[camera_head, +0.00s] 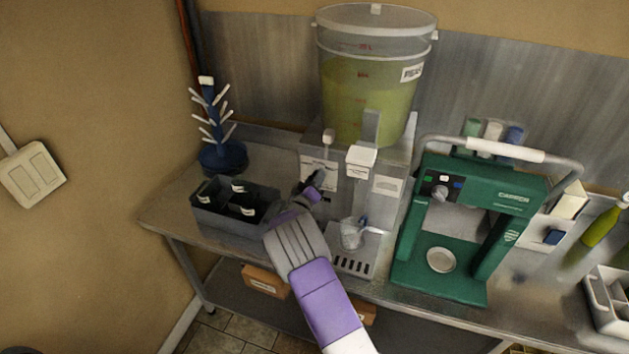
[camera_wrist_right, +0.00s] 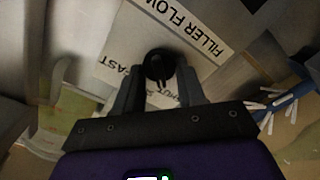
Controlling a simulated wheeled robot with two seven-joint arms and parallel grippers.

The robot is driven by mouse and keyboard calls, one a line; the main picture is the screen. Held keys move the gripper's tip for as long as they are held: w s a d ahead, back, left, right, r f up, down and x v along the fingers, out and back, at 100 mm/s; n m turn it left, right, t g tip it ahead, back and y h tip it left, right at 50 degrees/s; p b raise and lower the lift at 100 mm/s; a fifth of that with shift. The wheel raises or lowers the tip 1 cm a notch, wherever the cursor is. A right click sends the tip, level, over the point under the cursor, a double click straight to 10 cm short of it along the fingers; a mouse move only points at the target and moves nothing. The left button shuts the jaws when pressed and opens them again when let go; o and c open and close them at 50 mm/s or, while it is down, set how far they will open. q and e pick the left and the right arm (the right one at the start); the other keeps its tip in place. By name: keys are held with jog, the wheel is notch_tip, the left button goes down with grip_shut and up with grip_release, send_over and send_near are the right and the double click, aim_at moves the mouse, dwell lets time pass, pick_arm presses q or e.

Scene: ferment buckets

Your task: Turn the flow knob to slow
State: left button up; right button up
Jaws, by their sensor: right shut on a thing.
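The black flow knob (camera_wrist_right: 158,64) is on a white label (camera_wrist_right: 125,42) reading "FILLER FLOW" in the right wrist view, where the lettering appears upside down. "FAST" shows to the left of the knob and "SHUT" below it, partly covered. My right gripper (camera_wrist_right: 160,78) is shut on the knob, with one dark finger on each side. In the head view my right gripper (camera_head: 311,188) reaches the front of the grey filler unit (camera_head: 387,187) and mostly hides the knob. I cannot tell the pointer's exact setting. My left gripper is not in view.
A lidded bucket of green liquid (camera_head: 357,98) stands on the filler unit. A clear cup (camera_head: 351,234) sits at its drip tray (camera_head: 354,264). A dark divided crate (camera_head: 226,222) and a blue bottle tree (camera_head: 222,152) are to the left, a green machine (camera_head: 440,282) to the right.

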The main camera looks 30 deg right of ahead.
jog(key=shift+s+m+b, duration=0.1)
jog(key=shift+m+b, duration=3.75)
jog(key=shift+m, duration=0.65)
jog(key=o, duration=1)
jog(key=shift+v, duration=3.8)
jog(key=shift+d, duration=0.1)
